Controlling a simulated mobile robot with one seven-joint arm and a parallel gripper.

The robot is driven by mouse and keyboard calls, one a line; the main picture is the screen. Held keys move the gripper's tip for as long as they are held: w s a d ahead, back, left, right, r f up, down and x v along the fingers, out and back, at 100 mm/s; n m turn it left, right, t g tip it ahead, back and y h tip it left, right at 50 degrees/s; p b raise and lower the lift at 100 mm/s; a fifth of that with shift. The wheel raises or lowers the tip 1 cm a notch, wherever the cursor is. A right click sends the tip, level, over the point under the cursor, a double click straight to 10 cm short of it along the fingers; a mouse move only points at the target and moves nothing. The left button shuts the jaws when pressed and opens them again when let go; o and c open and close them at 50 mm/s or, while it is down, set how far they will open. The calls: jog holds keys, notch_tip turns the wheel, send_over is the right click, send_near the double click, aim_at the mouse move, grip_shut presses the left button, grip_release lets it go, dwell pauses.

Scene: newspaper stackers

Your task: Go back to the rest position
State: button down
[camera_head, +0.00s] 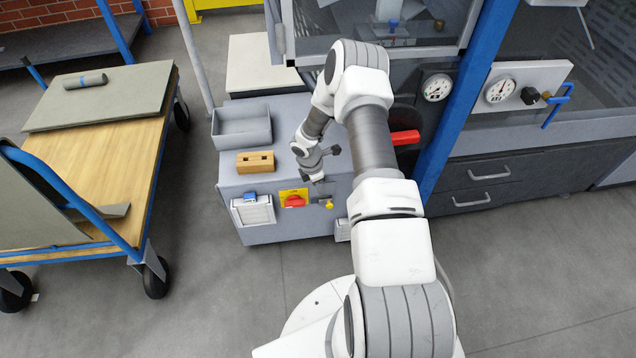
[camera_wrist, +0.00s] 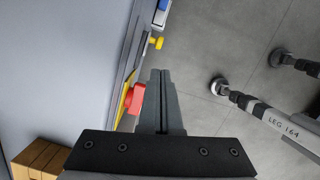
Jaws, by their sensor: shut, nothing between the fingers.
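My gripper (camera_head: 319,180) is small in the head view, at the end of my bent arm, close to the upper front edge of the grey cabinet (camera_head: 285,127). In the wrist view its fingers (camera_wrist: 160,75) lie together, shut and empty. A red rotary knob (camera_head: 294,201) on a yellow plate sits on the cabinet front. In the wrist view the red knob (camera_wrist: 136,98) appears just left of the fingers; I cannot tell whether they touch. A yellow valve handle (camera_head: 328,204) is right of the knob, and also shows beyond the fingertips in the wrist view (camera_wrist: 158,43).
A grey tray (camera_head: 243,138) and a slotted wooden block (camera_head: 255,162) stand on the cabinet. A wooden-topped cart (camera_head: 125,165) with blue rails is at left. A blue post (camera_head: 455,130) and gauges (camera_head: 500,90) are at right. Floor between cart and cabinet is clear.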

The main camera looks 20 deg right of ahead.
jog(key=shift+r, duration=0.1)
notch_tip(320, 180, up, 32)
jog(key=s+a+r+m+t+h, duration=0.1)
jog(key=a+m+t, duration=0.1)
jog(key=m, duration=0.5)
jog(key=s+a+r+m+t+y, duration=0.1)
jog(key=s+a+r+m, duration=0.3)
jog(key=s+r, duration=0.4)
jog(key=s+a+r+m+t, duration=0.1)
jog(key=s+a+r+m, duration=0.25)
jog(key=s+r, duration=0.55)
jog(key=s+a+r+m+t+y, duration=0.1)
jog(key=s+a+m+t+y, duration=0.2)
jog(key=s, duration=0.5)
notch_tip(320, 180, up, 16)
jog(key=a+g+p, duration=0.1)
jog(key=p, duration=1.5)
jog(key=shift+s+a+r+h, duration=0.2)
jog(key=shift+s+r+h, duration=0.05)
jog(key=shift+h, duration=0.15)
jog(key=shift+d, duration=0.15)
